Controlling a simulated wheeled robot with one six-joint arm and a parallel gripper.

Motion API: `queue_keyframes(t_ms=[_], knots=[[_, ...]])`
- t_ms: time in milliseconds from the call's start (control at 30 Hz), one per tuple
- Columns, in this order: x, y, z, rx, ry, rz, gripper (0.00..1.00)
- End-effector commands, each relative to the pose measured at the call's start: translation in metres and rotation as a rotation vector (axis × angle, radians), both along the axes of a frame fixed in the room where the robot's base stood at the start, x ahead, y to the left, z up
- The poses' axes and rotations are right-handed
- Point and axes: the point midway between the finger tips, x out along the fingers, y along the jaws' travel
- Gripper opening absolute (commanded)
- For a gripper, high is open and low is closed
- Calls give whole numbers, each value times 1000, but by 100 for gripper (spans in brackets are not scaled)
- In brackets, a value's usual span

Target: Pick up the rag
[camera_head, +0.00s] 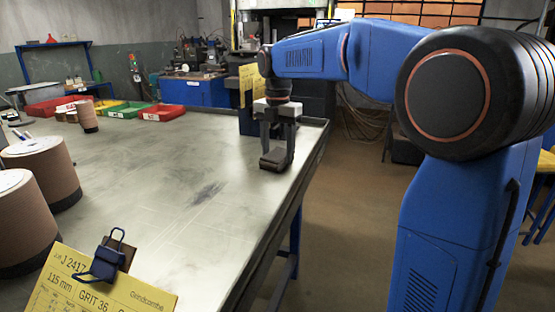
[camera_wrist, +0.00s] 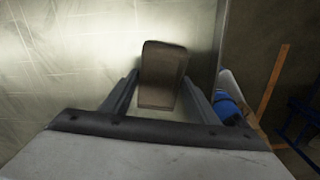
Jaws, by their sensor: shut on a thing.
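My gripper (camera_head: 277,150) points down over the right edge area of the metal table, near its far right corner. It is shut on a small brown, boxy, folded-looking piece (camera_head: 273,163), which I take for the rag. In the wrist view my gripper (camera_wrist: 162,96) has a finger on each side of the rag (camera_wrist: 163,72), which sticks out past the fingertips. The rag is at or just above the tabletop; I cannot tell whether it touches. Its sides are partly hidden by the fingers.
The metal table (camera_head: 165,180) is mostly clear in the middle. Large brown rolls (camera_head: 40,168) stand at its left. A yellow card (camera_head: 100,285) with a dark clip (camera_head: 105,262) is at the front. Red, green and yellow bins (camera_head: 125,110) line the far edge. The right edge drops to the floor.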

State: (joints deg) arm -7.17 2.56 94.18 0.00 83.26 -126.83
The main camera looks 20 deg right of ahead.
Motion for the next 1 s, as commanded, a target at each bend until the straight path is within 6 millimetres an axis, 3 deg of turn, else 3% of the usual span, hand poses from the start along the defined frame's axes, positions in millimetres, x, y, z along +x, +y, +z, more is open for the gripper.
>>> queue_keyframes(t_ms=[267, 700, 1000], knots=[[1, 0, 12, 1, -2, 0, 32], [1, 0, 84, 0, -1, 0, 32], [0, 0, 100, 0, 0, 0, 32]])
